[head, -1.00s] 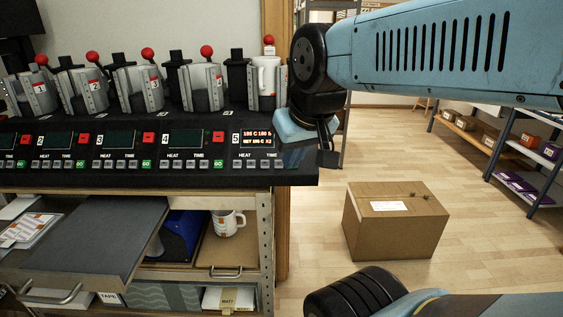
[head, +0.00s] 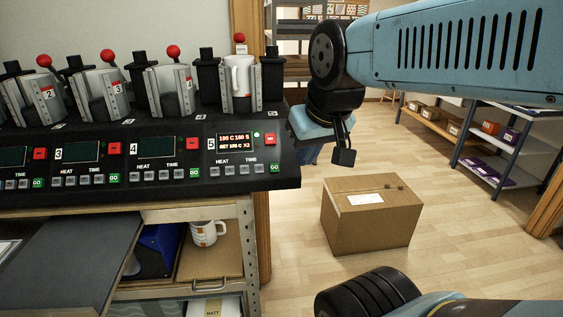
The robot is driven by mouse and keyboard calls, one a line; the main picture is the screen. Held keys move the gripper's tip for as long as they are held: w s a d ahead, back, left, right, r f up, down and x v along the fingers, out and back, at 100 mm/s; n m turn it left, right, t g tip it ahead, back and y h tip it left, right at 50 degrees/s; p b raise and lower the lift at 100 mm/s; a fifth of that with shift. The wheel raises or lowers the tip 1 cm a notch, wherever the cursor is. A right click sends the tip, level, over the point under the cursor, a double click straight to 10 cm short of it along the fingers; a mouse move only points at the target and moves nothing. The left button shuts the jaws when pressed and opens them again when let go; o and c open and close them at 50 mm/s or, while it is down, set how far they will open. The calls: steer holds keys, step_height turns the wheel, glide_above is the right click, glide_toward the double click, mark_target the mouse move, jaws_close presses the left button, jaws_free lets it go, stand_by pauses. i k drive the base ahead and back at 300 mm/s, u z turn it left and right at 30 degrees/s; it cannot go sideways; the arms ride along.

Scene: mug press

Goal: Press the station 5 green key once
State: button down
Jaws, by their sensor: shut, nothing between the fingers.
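The station 5 green key (head: 273,168) is at the right end of the black console's front, lower right of the lit station 5 display (head: 236,144). It is fully visible. A red key (head: 270,140) sits above it, with a small lit green lamp (head: 257,135) beside the display. A white mug (head: 241,78) stands in the station 5 press. My gripper (head: 343,157) is shut and empty, its dark fingertips pointing down. It appears to the right of the console end, apart from the green key.
Other stations with red-knobbed presses and their own keys, such as the station 4 green key (head: 198,178), run leftward. A cardboard box (head: 370,215) stands on the floor right of the bench. Another mug (head: 206,233) sits on the shelf below. Shelving (head: 490,150) is at right.

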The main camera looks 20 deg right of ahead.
mark_target(273, 167)
steer(key=z, duration=0.4)
steer(key=k, duration=1.95)
steer(key=u, duration=1)
steer(key=i, duration=1.05)
steer(key=z, duration=0.05)
